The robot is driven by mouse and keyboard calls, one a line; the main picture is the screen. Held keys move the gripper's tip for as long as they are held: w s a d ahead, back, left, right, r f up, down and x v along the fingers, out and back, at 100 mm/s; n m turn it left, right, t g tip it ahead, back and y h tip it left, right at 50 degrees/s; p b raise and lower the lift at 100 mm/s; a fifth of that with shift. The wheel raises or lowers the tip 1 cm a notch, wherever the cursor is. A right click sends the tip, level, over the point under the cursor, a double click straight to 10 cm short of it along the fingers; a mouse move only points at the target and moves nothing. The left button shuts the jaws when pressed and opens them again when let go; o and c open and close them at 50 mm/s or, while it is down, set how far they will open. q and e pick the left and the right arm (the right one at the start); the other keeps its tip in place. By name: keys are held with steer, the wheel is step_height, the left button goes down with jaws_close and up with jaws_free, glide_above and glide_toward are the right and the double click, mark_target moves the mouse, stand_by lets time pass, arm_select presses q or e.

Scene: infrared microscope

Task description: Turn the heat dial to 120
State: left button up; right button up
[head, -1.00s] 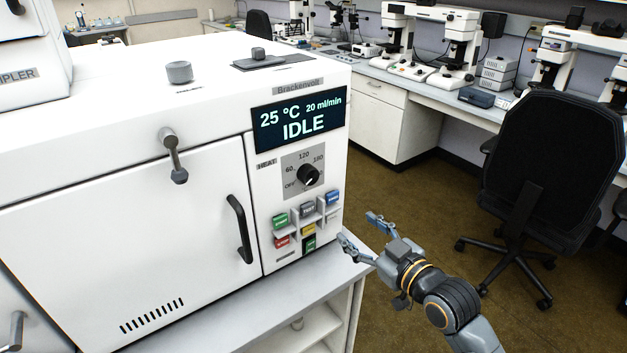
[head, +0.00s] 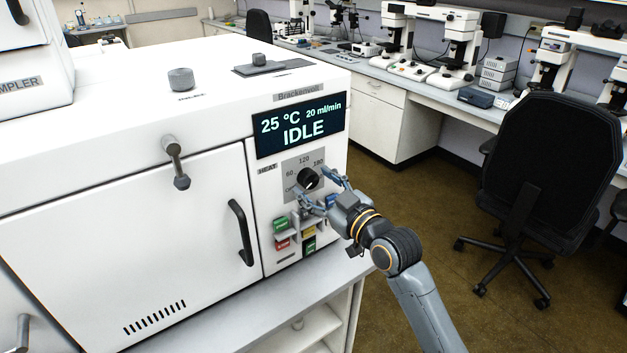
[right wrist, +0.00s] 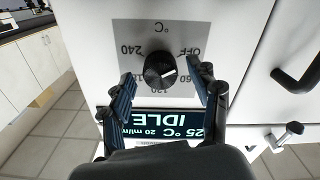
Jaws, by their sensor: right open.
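The heat dial (head: 308,179) is a round black knob on a grey scale plate below the display. In the upside-down right wrist view the dial (right wrist: 159,70) has a white mark on its right side, towards the OFF and 60 labels; its exact setting is hard to tell. The display (head: 298,124) reads 25 °C, 20 ml/min, IDLE. My right gripper (head: 315,187) is open at the dial. In the right wrist view its fingers (right wrist: 160,72) lie on either side of the knob, with gaps between. My left gripper is not in view.
Coloured buttons (head: 282,224) sit just below the dial, partly hidden by my gripper. A black door handle (head: 241,231) stands out to their left. The oven stands on a grey bench (head: 262,312). A black office chair (head: 548,165) is at the right, with open floor between.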

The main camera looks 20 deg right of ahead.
steer(key=shift+w+a, duration=0.2)
steer(key=shift+w, duration=0.35)
